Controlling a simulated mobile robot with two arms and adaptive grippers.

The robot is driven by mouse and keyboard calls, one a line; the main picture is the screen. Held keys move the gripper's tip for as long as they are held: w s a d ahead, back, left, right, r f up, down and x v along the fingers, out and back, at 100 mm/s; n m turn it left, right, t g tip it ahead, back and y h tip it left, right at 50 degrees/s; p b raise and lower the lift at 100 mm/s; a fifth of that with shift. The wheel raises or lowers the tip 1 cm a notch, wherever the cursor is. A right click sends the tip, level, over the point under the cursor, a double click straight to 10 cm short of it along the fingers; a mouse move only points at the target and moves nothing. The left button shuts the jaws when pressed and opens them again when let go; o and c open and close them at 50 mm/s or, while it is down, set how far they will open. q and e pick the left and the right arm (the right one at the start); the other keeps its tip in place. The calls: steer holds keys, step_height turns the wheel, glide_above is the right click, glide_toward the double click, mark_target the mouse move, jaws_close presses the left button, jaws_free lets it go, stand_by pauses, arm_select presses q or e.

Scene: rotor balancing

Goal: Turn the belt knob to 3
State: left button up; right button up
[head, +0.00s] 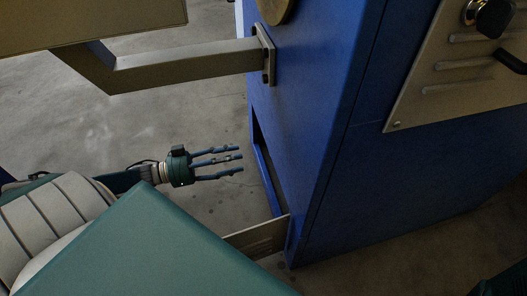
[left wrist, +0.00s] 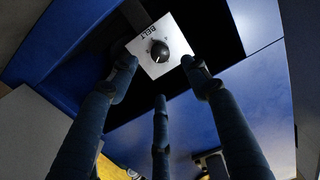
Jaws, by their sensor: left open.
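The belt knob (left wrist: 160,51) is a small black knob on a white plate (left wrist: 176,66) marked BELT, seen tilted in the left wrist view. It has a light pointer mark; its setting cannot be read. My left gripper (head: 238,161) is open and empty beside the blue cabinet's lower side in the head view. In the left wrist view its three dark fingers (left wrist: 158,76) spread toward the plate, with the knob between the two upper fingertips and apparently apart from them. The knob is hidden in the head view. My right gripper is not in view.
The blue cabinet (head: 311,130) has a dark opening low on its side, by my left fingers. A beige bracket arm (head: 190,64) juts from it above my gripper. A vented panel (head: 455,85) with a black knob (head: 493,17) is at upper right. Concrete floor (head: 120,130) lies open at left.

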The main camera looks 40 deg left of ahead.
arm_select(q)
steer(key=b+x, duration=0.4)
steer(key=x, duration=0.6)
steer(key=shift+b, duration=0.4)
steer(key=shift+d, duration=0.1)
steer(key=c, duration=1.1)
steer(key=shift+c, duration=0.2)
steer(key=shift+r, duration=0.1)
